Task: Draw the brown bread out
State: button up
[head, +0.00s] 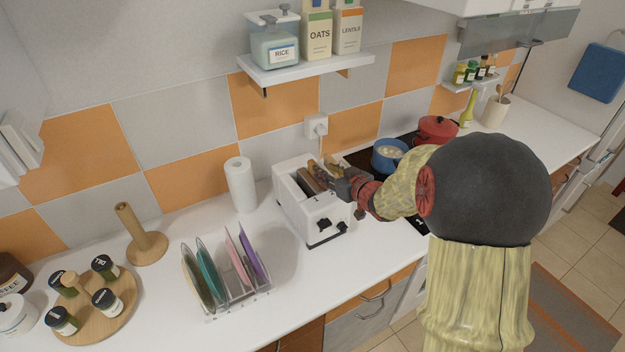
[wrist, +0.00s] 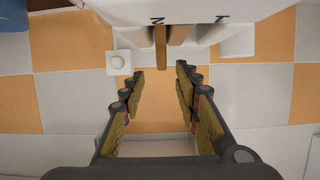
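The white toaster (head: 312,220) stands on the counter, and a brown bread slice (head: 309,182) shows in its top slots. In the wrist view the toaster (wrist: 200,12) is at the top edge, upside down. There a tan-brown slice (wrist: 160,48) sticks out by the mark 2, with a darker slice (wrist: 180,34) beside it. I cannot tell for sure which one is the brown bread. My gripper (head: 331,168) is over the toaster's back right part. In the wrist view its fingers (wrist: 160,72) are apart with nothing held, and the tan-brown slice's end lies near the gap between the tips.
A plate rack (head: 240,300) and paper towel roll (head: 241,185) stand left of the toaster. A blue pot (head: 388,154) and red pot (head: 437,129) are on the stove to the right. A shelf (head: 305,68) with jars hangs above. The front counter is clear.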

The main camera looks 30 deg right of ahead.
jog(key=x, duration=0.2)
jog(key=b+x, duration=0.1)
jog(key=x, duration=0.4)
jog(key=shift+s+a+f+b, duration=0.15)
jog(key=shift+f+b, duration=0.15)
jog(key=shift+f, duration=0.05)
jog(key=shift+c, duration=0.5)
grip_shut()
